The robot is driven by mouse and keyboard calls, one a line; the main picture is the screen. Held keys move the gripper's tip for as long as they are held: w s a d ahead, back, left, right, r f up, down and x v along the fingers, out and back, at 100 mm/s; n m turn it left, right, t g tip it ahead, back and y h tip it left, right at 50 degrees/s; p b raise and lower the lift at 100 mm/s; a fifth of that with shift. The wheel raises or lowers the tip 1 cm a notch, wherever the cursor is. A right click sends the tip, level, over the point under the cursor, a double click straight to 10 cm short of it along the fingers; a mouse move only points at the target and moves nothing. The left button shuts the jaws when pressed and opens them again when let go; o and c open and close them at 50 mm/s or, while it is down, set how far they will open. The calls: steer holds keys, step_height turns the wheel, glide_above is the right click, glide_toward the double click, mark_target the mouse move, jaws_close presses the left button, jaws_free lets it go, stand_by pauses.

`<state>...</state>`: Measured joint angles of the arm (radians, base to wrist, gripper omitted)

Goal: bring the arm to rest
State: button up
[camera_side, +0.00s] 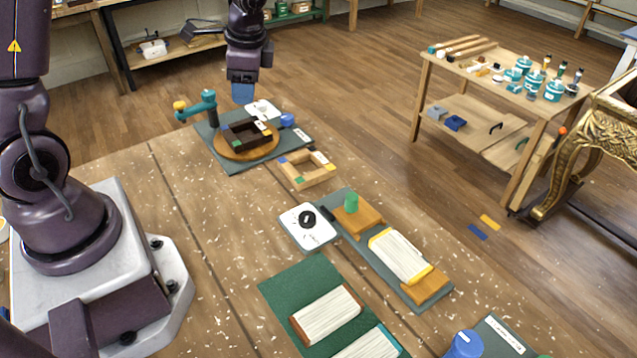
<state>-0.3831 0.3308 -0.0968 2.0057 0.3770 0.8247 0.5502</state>
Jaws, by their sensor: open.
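My gripper (243,94) hangs from my arm at the top of the picture, pointing down, with blue at its tip. It is open and appears to be above the far end of the workbench, near a round wooden turntable (226,150) with a dark square frame (249,133) on it. I see nothing held in it. The gap between its fingers is hard to make out from this side. How high it is above the bench is hard to tell.
A teal clamp post (205,104) stands beside the turntable. A light wooden frame (306,168), a white plate with a black knob (307,227) and a grey board with wooden blocks (407,290) lie nearer. A cart (440,72) with jars stands right.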

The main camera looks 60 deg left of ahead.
steer(key=s+d+r+n+t+h, duration=0.2)
steer(key=s+d+r+n+t, duration=0.4)
steer(key=s+d+r, duration=0.7)
steer(key=shift+s+d+r+h, duration=0.4)
steer(key=shift+d+r, duration=0.1)
steer(key=shift+d, duration=0.3)
steer(key=shift+o, duration=0.4)
